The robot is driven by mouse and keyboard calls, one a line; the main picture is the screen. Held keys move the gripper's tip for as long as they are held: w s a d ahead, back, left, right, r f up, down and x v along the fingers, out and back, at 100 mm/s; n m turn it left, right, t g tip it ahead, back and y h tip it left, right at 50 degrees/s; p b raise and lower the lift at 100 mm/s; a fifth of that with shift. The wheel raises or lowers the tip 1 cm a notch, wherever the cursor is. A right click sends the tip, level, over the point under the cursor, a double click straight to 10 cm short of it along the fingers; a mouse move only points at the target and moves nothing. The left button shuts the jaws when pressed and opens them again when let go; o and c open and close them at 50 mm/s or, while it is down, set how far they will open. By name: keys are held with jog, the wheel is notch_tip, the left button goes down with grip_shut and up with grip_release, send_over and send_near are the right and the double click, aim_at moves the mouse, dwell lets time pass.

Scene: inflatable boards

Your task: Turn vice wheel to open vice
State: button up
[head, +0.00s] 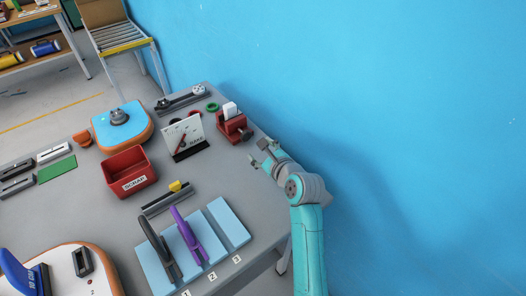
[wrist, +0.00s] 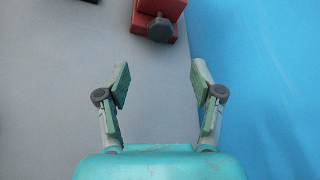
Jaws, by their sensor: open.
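My gripper (head: 258,153) is open and empty, on the near right side of the vice. In the wrist view my fingers (wrist: 158,85) are spread wide, with the wheel ahead of them and apart from them.
A blue wall (head: 400,100) runs close along the right side. A white sign card (head: 182,136) stands left of the vice. A red scrap bin (head: 128,171) and pale blue pads (head: 229,222) with handled tools lie nearer. Bare table lies between my fingers and the wheel.

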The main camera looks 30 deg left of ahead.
aim_at(247, 136)
jog(key=shift+s+d+r, duration=0.15)
jog(key=shift+s+d, duration=0.05)
jog(key=shift+d, duration=0.05)
jog(key=shift+w+r+m+g, duration=0.1)
jog(key=shift+w+m+g, duration=0.4)
jog(key=shift+w+m, duration=0.3)
jog(key=shift+w+a+r+m+g+y, duration=0.2)
jog(key=shift+w+m+g+y, duration=0.15)
jog(key=shift+m+g, duration=0.35)
jog(key=x, duration=1)
jog(key=shift+w+a+f, duration=0.1)
jog(key=shift+w+a, duration=0.15)
jog(key=c, duration=1.1)
